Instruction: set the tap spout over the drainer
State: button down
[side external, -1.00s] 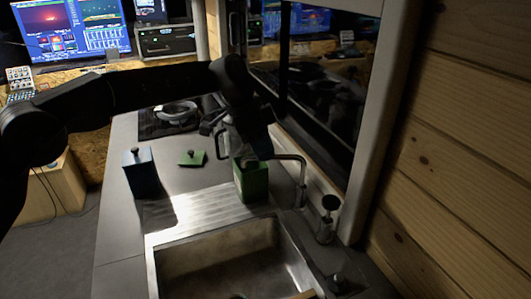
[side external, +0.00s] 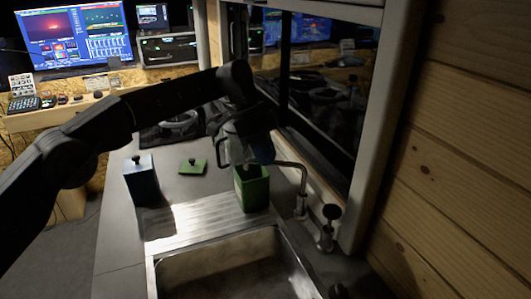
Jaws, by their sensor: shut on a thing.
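The metal tap spout (side external: 290,165) rises from its post beside the window and runs left to my gripper (side external: 250,160). My gripper is shut at the free end of the spout, which it mostly hides. A blue part shows at the jaws; I cannot tell what it is. The ribbed metal drainer (side external: 190,220) lies behind the sink basin. The spout's end is above the drainer's far right part, close over an open green canister (side external: 252,190). I cannot tell whether the gripper touches the canister.
A blue lidded canister (side external: 140,180) stands left of the drainer. A green lid (side external: 193,166) lies flat on the worktop. The sink basin (side external: 230,270) is in front. A black-topped tap knob (side external: 328,225) stands at right, near the window wall.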

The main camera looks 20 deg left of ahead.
jog(key=c, duration=1.1)
grip_release()
jog(key=shift+c, duration=0.2)
jog(key=shift+v, duration=1.25)
jog(key=w+a, duration=0.2)
jog(key=a, duration=1)
jog(key=shift+r, duration=0.2)
jog(key=shift+w, duration=0.15)
jog(key=shift+c, duration=0.5)
